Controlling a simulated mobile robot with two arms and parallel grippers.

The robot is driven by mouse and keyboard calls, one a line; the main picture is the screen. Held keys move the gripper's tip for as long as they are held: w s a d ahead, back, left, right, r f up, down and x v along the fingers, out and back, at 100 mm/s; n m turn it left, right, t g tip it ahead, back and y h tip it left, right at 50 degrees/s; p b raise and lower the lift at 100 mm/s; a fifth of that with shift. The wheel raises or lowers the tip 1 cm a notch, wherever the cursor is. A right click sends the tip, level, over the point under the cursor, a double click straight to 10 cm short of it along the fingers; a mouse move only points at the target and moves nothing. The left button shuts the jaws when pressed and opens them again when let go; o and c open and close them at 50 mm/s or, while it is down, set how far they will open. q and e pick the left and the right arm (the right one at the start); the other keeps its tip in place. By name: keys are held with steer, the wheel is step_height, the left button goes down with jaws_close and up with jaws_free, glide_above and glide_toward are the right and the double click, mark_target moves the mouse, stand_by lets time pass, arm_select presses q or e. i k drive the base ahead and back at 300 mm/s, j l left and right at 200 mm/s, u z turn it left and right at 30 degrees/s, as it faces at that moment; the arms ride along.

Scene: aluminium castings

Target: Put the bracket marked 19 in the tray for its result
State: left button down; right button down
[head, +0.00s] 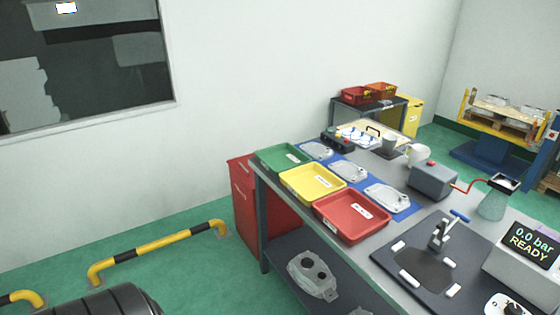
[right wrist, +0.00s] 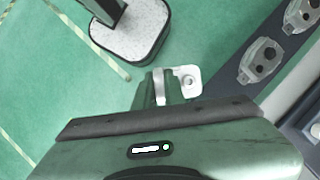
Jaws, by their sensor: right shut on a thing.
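In the right wrist view my right gripper (right wrist: 168,87) is shut on a small pale grey metal bracket (right wrist: 188,78). One end with a hole sticks out past the fingers; the rest is hidden by the gripper, and no marking is readable. The bracket hangs over the green floor, apart from the bench. In the head view the green tray (head: 268,160), yellow tray (head: 300,190) and red tray (head: 338,222) stand in a row along the bench's left end. Their labels are too small to read, and all three look empty. My left gripper is in neither view.
Several castings lie on a blue mat (head: 404,213) beside the trays. A test fixture (head: 438,235) and a display (head: 530,248) reading "0.0 bar READY" are at right. Larger castings (head: 313,276) sit on the lower shelf. A yellow-black rail (head: 160,245) stands left.

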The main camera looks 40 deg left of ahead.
mark_target(274, 159)
steer(key=i+j, duration=0.1)
steer(key=j, duration=0.6)
steer(key=i+j+z, duration=0.1)
steer(key=j, duration=0.6)
steer(key=i+j+z, duration=0.1)
steer(key=j, duration=0.65)
steer(key=i+j, duration=0.1)
steer(key=j, duration=0.6)
